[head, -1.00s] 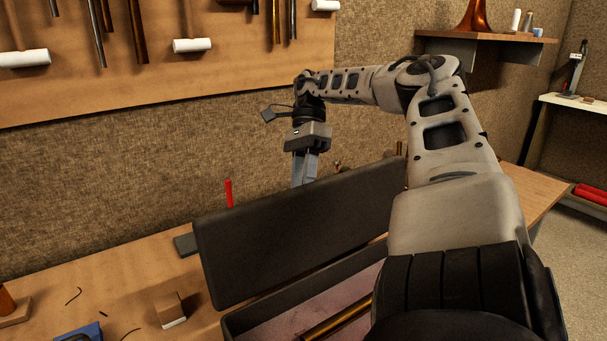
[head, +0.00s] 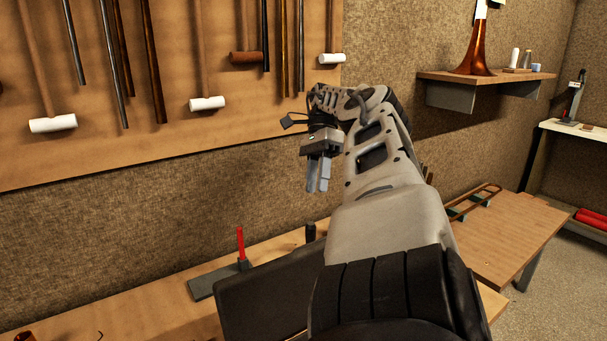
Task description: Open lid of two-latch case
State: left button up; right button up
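The dark case lid (head: 265,296) stands raised at the bottom middle of the head view, its right part hidden behind my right arm. The case body is almost wholly out of view or covered by the arm, and no latch shows. My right gripper (head: 318,186) hangs above and behind the lid, fingers pointing down. It is apart from the lid and holds nothing that I can see. Its two fingers look close together, but whether they touch is not clear. My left gripper is not in view.
A red upright stick (head: 240,243) on a dark base stands left of the lid on the wooden bench (head: 170,311). Mallets and rods hang on the wall board (head: 190,135) above.

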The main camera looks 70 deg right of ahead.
aim_at(269, 301)
jog(key=k, duration=0.95)
